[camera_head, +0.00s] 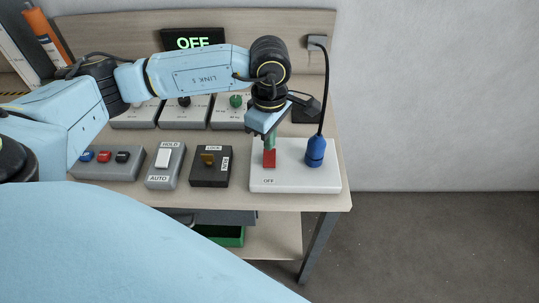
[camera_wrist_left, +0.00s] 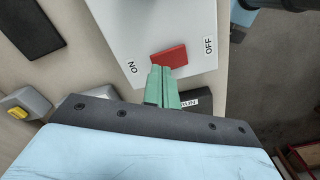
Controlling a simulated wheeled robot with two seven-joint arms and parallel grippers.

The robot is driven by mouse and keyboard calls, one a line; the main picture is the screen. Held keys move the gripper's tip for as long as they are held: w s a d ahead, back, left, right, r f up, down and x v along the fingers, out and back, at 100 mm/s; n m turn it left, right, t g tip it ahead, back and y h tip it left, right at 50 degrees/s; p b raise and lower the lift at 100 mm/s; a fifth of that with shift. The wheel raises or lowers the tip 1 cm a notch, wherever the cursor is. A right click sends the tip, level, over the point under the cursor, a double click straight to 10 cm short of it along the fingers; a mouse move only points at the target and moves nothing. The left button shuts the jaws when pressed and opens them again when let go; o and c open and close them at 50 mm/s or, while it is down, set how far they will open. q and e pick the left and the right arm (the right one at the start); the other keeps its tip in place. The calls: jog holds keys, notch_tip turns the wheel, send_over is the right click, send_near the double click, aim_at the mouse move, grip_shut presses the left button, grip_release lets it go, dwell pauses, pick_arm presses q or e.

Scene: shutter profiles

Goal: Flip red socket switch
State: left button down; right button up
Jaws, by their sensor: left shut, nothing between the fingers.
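The red socket switch (camera_head: 269,159) sits on a white socket box (camera_head: 294,182) at the right end of the bench. In the left wrist view the red switch (camera_wrist_left: 171,56) lies between the printed words ON and OFF on the white box (camera_wrist_left: 118,18). My left gripper (camera_head: 269,142) points down at the switch. Its green fingers (camera_wrist_left: 160,70) are shut and empty, with their tips right at the switch; I cannot tell whether they touch it. The fingers hide part of the switch. My right gripper is not in view.
A blue plug (camera_head: 316,152) with a black cable stands right of the switch. A dark box with a yellow-brown lever (camera_head: 209,158), a HOLD/AUTO rocker box (camera_head: 165,165) and a button box (camera_head: 104,162) stand to the left. A display (camera_head: 192,40) at the back reads OFF.

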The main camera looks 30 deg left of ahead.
aim_at(269, 152)
pick_arm(q)
jog(key=shift+f+b, duration=0.95)
jog(key=shift+f, duration=0.15)
dwell(0.5)
jog(key=shift+r, duration=0.2)
jog(key=shift+r+p, duration=2.05)
jog(key=shift+r, duration=1.35)
